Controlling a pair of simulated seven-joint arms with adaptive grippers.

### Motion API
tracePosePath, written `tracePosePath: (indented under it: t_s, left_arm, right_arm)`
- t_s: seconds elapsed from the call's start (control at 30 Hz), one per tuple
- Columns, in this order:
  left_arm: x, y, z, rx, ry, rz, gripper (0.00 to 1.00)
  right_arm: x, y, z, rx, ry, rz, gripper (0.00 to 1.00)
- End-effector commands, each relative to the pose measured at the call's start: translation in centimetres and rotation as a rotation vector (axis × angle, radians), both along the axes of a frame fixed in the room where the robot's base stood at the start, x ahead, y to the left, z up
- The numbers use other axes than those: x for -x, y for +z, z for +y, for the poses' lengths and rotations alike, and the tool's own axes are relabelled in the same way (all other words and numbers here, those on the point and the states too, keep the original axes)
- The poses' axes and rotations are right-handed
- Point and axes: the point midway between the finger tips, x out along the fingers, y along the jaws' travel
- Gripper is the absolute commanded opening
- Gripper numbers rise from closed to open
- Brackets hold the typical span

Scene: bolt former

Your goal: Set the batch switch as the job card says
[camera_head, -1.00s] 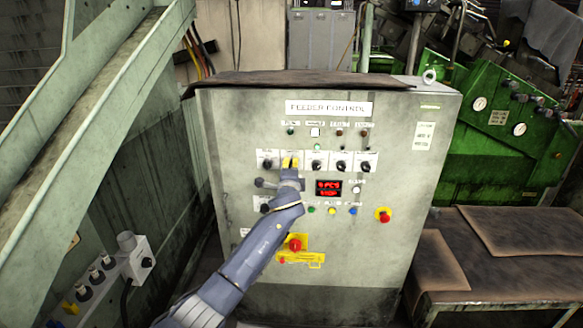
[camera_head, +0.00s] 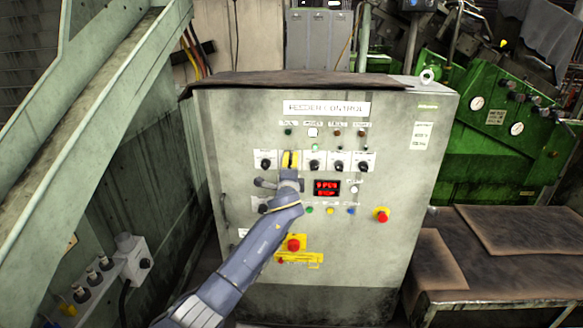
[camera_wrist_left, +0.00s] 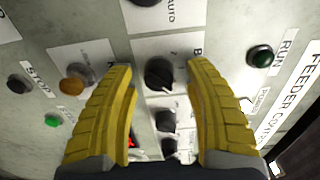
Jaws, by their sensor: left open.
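The grey feeder control panel (camera_head: 230,130) faces me with a row of black rotary switches on white plates. My left gripper (camera_head: 290,160) is at the second switch from the left and hides it in the head view. In the left wrist view, the yellow fingers of my left gripper (camera_wrist_left: 160,70) are spread, with a black rotary switch (camera_wrist_left: 158,73) between them. Gaps show on both sides of the switch. The plate's label starts with "B" and is partly hidden by a finger. No job card can be clearly told; a small label (camera_head: 422,135) at the panel's right is unreadable. My right gripper is out of view.
A red display (camera_head: 327,188) and colored buttons sit below the switches. A red emergency button (camera_head: 293,244) on yellow is close to my left arm, and another red button (camera_head: 382,215) is at the right. A green conveyor frame (camera_head: 90,130) stands left.

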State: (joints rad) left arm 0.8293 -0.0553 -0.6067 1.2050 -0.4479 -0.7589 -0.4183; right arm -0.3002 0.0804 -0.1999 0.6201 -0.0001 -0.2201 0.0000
Motion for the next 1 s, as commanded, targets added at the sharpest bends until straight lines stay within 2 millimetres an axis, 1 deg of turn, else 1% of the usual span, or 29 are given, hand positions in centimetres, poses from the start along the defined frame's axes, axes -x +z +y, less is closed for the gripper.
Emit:
tracePosePath:
  t_s: [0.2,0.37,0.47,0.8,1.0]
  left_arm:
    - [0.2,-0.1,0.1,0.000,0.001,0.000,0.52]
    - [1.2,-0.1,0.1,0.001,0.001,0.001,0.52]
    - [2.4,-0.2,0.2,0.003,0.000,0.001,0.52]
    - [7.6,-0.1,0.5,0.001,0.000,0.001,0.52]
    - [10.1,-0.1,0.6,0.001,-0.001,0.000,0.52]
  right_arm:
    - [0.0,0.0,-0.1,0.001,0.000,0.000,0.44]
    - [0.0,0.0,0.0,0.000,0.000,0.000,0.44]
    - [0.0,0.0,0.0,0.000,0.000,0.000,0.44]
    - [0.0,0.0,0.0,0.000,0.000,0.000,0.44]
    - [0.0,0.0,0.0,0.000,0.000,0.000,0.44]
